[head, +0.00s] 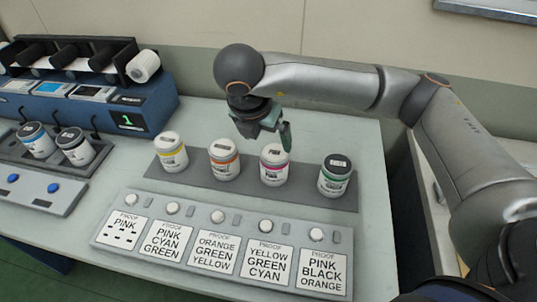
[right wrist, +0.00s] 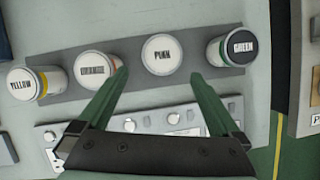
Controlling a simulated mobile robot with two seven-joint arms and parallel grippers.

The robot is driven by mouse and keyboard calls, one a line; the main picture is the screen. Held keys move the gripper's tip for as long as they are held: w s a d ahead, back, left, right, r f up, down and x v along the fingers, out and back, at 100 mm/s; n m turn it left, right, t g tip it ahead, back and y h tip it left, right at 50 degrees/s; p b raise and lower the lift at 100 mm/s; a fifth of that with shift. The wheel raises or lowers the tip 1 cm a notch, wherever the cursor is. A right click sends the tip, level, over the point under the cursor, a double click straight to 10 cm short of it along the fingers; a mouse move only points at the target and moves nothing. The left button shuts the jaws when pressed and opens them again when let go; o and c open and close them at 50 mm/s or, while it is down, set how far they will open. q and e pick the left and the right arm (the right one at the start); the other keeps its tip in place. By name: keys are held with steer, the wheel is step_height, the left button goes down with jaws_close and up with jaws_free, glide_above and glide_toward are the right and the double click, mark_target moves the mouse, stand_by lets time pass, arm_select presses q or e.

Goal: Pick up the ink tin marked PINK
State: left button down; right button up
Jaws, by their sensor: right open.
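The tin marked PINK (head: 274,167) is white with a pink band and stands upright on a dark grey strip (head: 200,179), third from the left. In the right wrist view the PINK lid (right wrist: 162,55) faces the camera, just beyond the space between the fingertips. My right gripper (head: 271,130) is open and empty, above and behind the PINK tin in the head view. Its green fingers (right wrist: 160,77) also show in the right wrist view, one near the ORANGE tin and one near the GREEN tin. I cannot tell whether they touch. My left gripper is not in view.
The YELLOW tin (head: 171,152), ORANGE tin (head: 224,159) and GREEN tin (head: 335,176) share the strip. In front is a panel of proof labels (head: 216,246) with round buttons. A blue machine (head: 100,104) and two more tins stand at left.

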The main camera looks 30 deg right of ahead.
mark_target(273, 154)
steer(key=x, duration=0.5)
steer(key=p+x, duration=0.1)
steer(key=x, duration=0.5)
steer(key=shift+s+d+f, duration=0.1)
steer(key=shift+s, duration=0.1)
steer(key=c, duration=1.5)
jaws_close()
